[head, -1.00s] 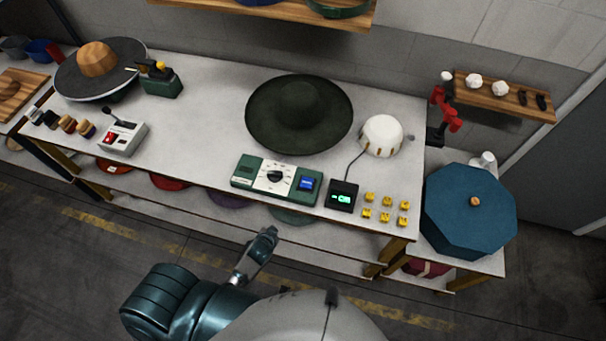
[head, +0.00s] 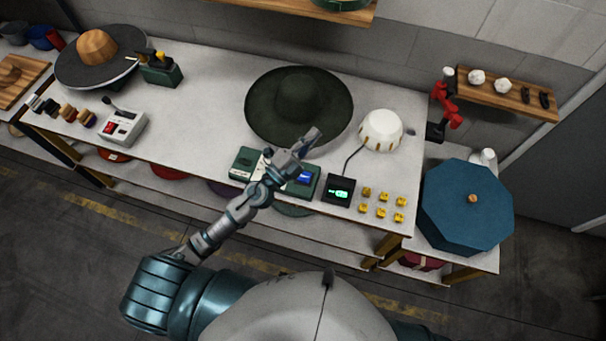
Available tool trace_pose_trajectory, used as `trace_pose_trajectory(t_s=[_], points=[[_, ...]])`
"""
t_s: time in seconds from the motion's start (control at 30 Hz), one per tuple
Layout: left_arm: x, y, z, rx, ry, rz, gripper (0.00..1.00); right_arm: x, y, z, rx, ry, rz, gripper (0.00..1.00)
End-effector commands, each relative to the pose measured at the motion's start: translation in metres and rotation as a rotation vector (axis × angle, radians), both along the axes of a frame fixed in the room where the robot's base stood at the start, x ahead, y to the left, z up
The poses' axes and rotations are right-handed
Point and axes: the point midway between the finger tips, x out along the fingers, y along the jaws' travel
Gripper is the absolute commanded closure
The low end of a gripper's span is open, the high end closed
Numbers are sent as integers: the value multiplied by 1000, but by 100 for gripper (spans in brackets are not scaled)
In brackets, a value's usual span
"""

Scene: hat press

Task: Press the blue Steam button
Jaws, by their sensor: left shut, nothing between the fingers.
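My left gripper (head: 314,136) is shut and empty. It reaches over the box from the front, with its fingertips in the picture just above and beyond the button, against the dark hat's brim. Its height above the table is hard to tell. My left arm and hand cover most of the box's white dial. The button still shows just right of the hand. My right gripper is not in view.
A wide dark hat (head: 272,104) lies behind the box. A black display box (head: 339,189), several yellow pieces (head: 381,205) and a white dome (head: 381,130) are to the right. A grey box with a red switch (head: 122,128) stands left. Tabletop between is clear.

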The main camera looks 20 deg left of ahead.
Motion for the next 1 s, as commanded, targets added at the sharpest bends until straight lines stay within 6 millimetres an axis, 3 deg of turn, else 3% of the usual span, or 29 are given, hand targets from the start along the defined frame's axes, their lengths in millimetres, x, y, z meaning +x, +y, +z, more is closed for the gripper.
trace_pose_trajectory(t_s=[0.03,0.1,0.23,0.4,0.5,0.7,1.0], points=[[-5,-21,10,124,-83,-100,100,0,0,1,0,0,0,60],[-17,-49,7,327,-171,-244,100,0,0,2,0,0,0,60],[-29,-67,-32,743,-235,-456,100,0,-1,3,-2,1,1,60],[-19,-30,-91,1222,-159,-572,100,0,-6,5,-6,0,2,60],[-11,-4,-108,1387,-101,-579,100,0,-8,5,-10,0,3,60],[-2,24,-121,1534,-33,-570,100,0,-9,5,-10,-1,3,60],[-1,26,-122,1551,-25,-569,100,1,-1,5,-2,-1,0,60]])
